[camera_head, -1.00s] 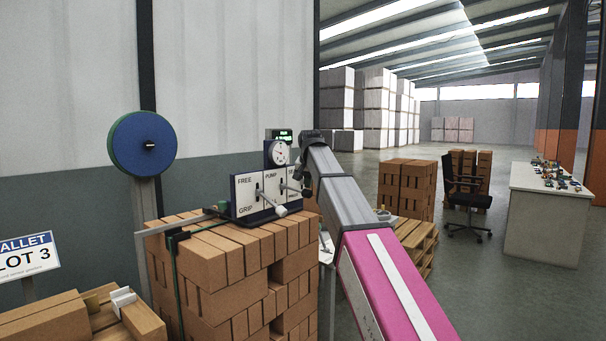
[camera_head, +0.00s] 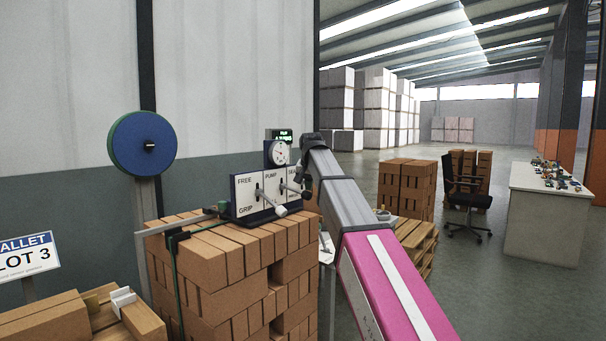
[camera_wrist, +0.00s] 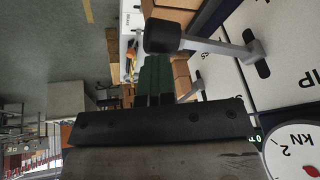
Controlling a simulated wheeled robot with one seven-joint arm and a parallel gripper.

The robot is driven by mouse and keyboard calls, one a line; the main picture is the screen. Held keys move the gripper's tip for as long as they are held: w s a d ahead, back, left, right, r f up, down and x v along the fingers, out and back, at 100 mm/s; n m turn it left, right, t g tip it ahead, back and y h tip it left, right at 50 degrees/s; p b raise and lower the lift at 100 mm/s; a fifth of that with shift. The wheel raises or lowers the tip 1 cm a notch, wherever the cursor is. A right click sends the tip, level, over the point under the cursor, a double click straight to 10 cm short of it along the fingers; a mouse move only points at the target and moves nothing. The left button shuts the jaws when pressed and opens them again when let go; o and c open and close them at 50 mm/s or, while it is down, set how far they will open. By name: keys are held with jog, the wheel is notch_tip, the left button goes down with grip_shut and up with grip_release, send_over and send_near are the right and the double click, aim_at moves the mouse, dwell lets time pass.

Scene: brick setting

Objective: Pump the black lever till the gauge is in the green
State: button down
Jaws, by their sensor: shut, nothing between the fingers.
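The black lever is a black knob (camera_wrist: 165,36) on a grey rod coming out of a slot in the white panel in the wrist view. In the head view it shows small at the panel's right part, partly hidden by my arm. The round white gauge (camera_head: 278,152) stands above the panel. Part of its dial (camera_wrist: 296,158) shows in the wrist view with "2" and "kN"; its reading is too small or cut off to tell. My gripper (camera_wrist: 155,66) has dark fingers, shut and empty, near the knob. I cannot tell whether they touch it.
The lever panel (camera_head: 246,195) sits on stacked bricks (camera_head: 205,265), with another light-knobbed lever (camera_head: 280,210) at its middle. A small green display (camera_head: 279,134) is above the gauge. A blue reel (camera_head: 142,145) stands left.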

jog(key=shift+s+d+f, duration=0.25)
jog(key=shift+d+f, duration=0.1)
jog(key=shift+f, duration=0.4)
dwell(0.9)
dwell(0.6)
jog(key=w+a+r, duration=0.3)
jog(key=a+r, duration=0.1)
jog(key=r, duration=0.6)
dwell(1.3)
jog(key=shift+w, duration=0.1)
jog(key=r, duration=0.1)
jog(key=w+a+r, duration=0.1)
jog(key=r, duration=0.2)
jog(key=shift+w+a+r, duration=0.15)
jog(key=shift+a+r, duration=0.1)
jog(key=shift+a, duration=0.1)
dwell(0.8)
